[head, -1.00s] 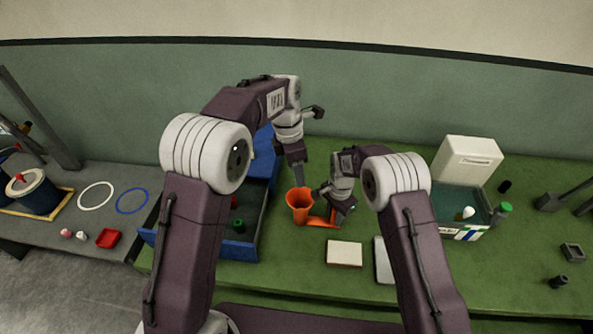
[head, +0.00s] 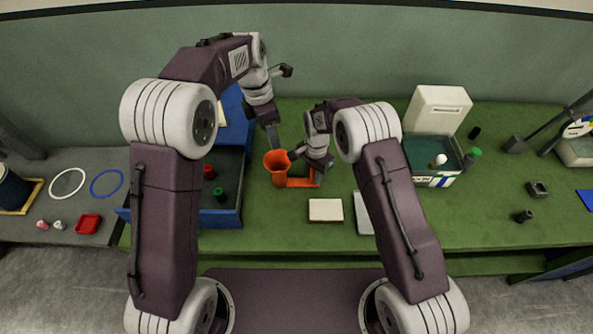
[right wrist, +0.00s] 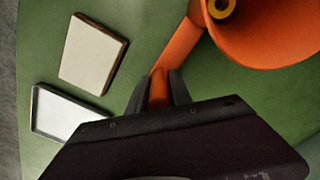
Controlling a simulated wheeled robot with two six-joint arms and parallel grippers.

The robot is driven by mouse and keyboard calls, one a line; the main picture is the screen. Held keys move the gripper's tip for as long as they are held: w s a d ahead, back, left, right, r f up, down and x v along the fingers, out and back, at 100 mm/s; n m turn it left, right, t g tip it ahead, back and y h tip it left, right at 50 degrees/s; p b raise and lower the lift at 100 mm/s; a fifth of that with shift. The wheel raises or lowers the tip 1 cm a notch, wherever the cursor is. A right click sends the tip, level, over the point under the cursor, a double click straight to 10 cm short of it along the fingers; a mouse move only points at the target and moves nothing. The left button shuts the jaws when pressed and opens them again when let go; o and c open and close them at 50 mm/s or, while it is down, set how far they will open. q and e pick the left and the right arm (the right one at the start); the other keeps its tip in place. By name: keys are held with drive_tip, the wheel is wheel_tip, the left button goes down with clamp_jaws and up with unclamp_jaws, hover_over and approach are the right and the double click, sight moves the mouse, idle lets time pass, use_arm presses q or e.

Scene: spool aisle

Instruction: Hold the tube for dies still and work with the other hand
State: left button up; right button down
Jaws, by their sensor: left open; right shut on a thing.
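The tube for dies appears to be the orange, wide-mouthed cup (head: 279,178) with a flat orange handle (head: 297,183), standing on the green bench. In the right wrist view its wide mouth (right wrist: 265,35) fills the top right, with a yellow ring-shaped piece (right wrist: 222,8) inside, partly cut off. My right gripper (head: 316,178) is shut on the handle, and its fingers (right wrist: 158,92) grip the orange bar in the wrist view. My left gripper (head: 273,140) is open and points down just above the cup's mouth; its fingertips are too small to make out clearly.
A blue open bin (head: 228,217) with red and green pieces stands left of the cup. A cream block (head: 326,210) and a light tray (head: 362,212) lie in front. Bench at far right holds small dark parts (head: 524,216).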

drive_tip(key=c, duration=1.1)
unclamp_jaws()
wheel_tip(320, 180, up, 12)
